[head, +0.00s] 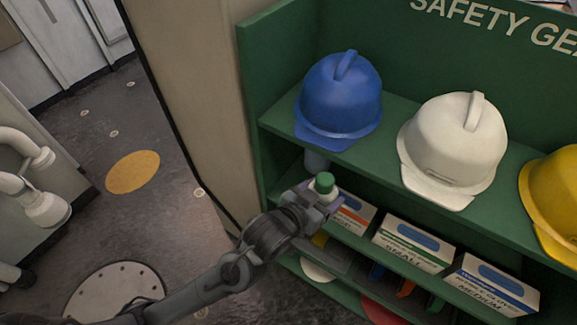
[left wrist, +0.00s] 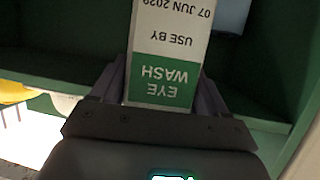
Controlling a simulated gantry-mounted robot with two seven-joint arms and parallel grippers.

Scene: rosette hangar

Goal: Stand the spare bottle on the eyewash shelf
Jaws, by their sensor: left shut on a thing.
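I cannot tell whether the bottle touches a shelf. No shelf marked as eyewash is readable. My right gripper is not in view.
Blue (head: 340,100), white (head: 455,145) and yellow (head: 560,200) helmets sit on the upper shelf. Boxes (head: 412,243) line the shelf below. A grey-blue object (head: 316,161) is behind the bottle. White pipe fittings (head: 35,180) are at far left. Floor between is open.

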